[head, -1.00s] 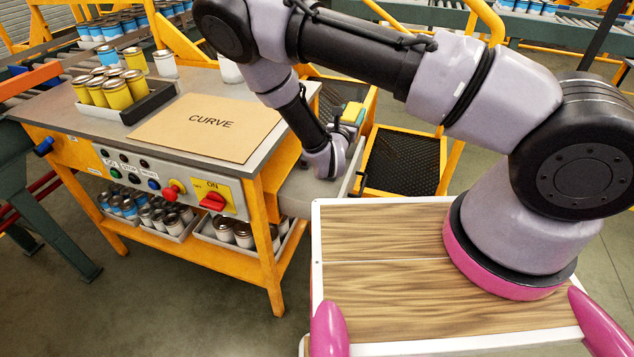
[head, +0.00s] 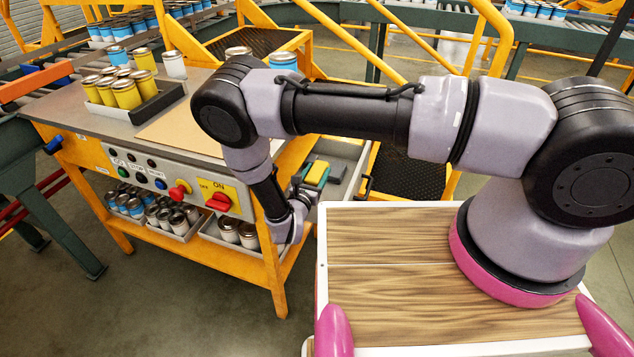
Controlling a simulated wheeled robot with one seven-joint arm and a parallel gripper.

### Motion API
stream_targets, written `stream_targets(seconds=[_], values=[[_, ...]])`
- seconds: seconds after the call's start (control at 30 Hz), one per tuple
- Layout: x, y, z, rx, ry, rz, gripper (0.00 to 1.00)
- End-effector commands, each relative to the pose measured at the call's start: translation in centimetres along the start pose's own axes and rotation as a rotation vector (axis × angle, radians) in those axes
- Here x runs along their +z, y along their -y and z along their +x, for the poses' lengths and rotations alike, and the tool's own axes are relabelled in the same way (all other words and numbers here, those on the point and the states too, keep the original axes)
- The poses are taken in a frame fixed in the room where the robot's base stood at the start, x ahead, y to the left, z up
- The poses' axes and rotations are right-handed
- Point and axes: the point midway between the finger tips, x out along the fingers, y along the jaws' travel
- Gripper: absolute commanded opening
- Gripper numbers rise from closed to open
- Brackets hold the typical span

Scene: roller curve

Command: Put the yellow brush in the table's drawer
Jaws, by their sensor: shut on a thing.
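The yellow brush (head: 316,172), with a green part beside the yellow, is at the end of my gripper (head: 306,188). My gripper is shut on it; the fingertips are small and partly hidden by the wrist. The brush overlaps the open drawer (head: 352,150) at the right end of the table (head: 85,118) in the head view. I cannot tell whether it is above the drawer or just in front of it. The drawer has a dark handle (head: 365,186) on its front. My arm hides part of the drawer and the table's right corner.
A cardboard sheet (head: 165,128) and a tray of yellow cans (head: 158,105) lie on the tabletop. The control panel (head: 150,175) faces front, with cans on the shelf below. A black mesh step (head: 410,180) with yellow rails stands right of the drawer.

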Motion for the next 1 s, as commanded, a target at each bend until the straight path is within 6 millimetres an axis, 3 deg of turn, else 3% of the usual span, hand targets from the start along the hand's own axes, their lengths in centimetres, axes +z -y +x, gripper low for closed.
stream_targets(seconds=[0.33, 1.0], values=[[-3.9, 0.1, 0.0, -0.001, 0.001, 0.0, 0.02], [-5.1, 0.1, 0.0, 0.0, 0.0, 0.0, 0.02]])
